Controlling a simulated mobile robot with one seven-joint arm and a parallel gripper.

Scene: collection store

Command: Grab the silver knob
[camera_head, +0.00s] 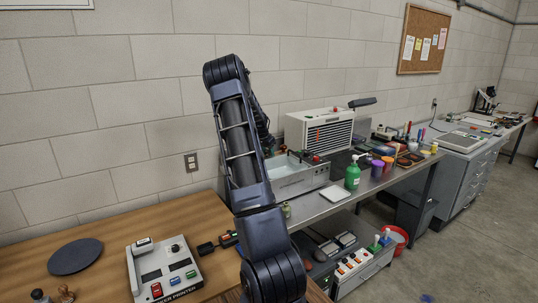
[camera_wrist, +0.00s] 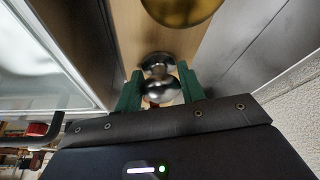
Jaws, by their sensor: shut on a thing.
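In the wrist view, the silver knob (camera_wrist: 158,66) is a shiny rounded metal piece, with a second rounded shiny part just below it. My gripper (camera_wrist: 161,84) has its two green fingers on either side of it, shut on it. The far side of the knob is hidden. In the head view my dark arm stands in the middle of the picture, and neither the gripper nor the knob can be made out there.
A gold rounded piece (camera_wrist: 180,8) sits just beyond the knob in the wrist view, close to my fingers. In the head view, a label printer (camera_head: 165,268) and a dark round disc (camera_head: 75,257) rest on the wooden table (camera_head: 190,222). A green bottle (camera_head: 352,178) stands on the metal bench.

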